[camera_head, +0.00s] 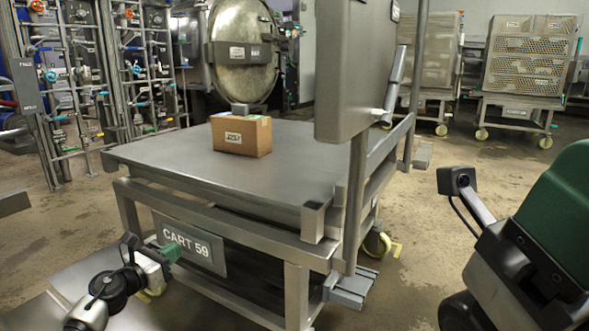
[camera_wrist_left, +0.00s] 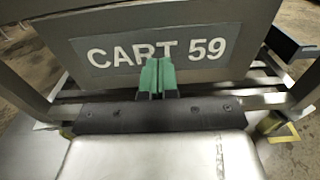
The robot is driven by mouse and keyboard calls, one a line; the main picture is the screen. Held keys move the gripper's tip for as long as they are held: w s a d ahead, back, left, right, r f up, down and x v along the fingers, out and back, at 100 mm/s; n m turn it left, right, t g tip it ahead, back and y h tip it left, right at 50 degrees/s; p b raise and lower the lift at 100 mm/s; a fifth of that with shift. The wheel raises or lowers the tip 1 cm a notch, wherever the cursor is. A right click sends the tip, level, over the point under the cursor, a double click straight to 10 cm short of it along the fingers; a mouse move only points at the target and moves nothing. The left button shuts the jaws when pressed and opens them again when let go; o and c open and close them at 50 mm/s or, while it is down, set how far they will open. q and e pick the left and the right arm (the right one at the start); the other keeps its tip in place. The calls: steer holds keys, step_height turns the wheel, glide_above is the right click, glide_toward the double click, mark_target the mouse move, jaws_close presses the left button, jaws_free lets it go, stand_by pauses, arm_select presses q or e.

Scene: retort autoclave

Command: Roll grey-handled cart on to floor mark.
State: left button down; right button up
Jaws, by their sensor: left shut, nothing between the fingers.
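A steel cart (camera_head: 240,170) with a flat top and a grey plate reading CART 59 (camera_head: 190,243) stands close in front of me. An upright grey panel and a grey bar (camera_head: 397,68) rise at its right side. My left gripper (camera_head: 172,250) has green fingertips, shut and empty, at the plate. In the left wrist view the fingertips (camera_wrist_left: 157,78) overlap the plate's lower edge (camera_wrist_left: 110,72); I cannot tell whether they touch it.
A cardboard box (camera_head: 241,135) sits on the cart's top. A round autoclave door (camera_head: 243,55) and pipe racks with valves (camera_head: 130,60) stand behind. Carts with perforated cages (camera_head: 527,60) stand at the back right. Floor (camera_head: 450,155) is clear between these and my cart.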

arm_select(q)
steer(key=shift+b+x, duration=0.75)
steer(key=shift+x, duration=1.05)
steer(key=shift+w+d, duration=0.1)
steer(key=shift+w, duration=0.2)
steer(key=shift+w, duration=0.15)
steer(key=shift+x, duration=1.25)
steer(key=shift+s+r, duration=0.1)
steer(key=shift+s, duration=0.2)
steer(key=p, duration=0.4)
glide_toward(187, 242)
steer(key=w, duration=0.2)
steer(key=shift+s+d, duration=0.15)
steer(key=shift+d, duration=0.35)
